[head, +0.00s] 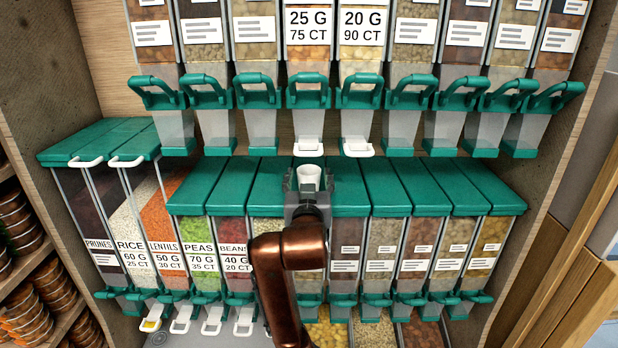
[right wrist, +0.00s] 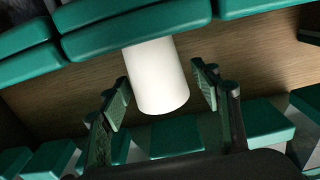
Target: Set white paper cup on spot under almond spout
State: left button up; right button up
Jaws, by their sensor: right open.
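A white paper cup (head: 309,175) stands between the fingers of my right gripper (head: 308,186), in the middle of the head view. In the right wrist view the white cup (right wrist: 158,78) is between the two open fingers, with a gap on both sides. Its end at the teal part is hidden. The names on both labels are cut off, so I cannot tell which is almond. My left gripper is out of view.
Teal-handled dispensers (head: 257,90) hang in a row above. Teal-lidded bins (head: 205,185) stand below, close around my right arm. Jars (head: 20,230) fill the left shelves.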

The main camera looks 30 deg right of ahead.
jog(key=b+v, duration=0.1)
jog(key=v, duration=1.1)
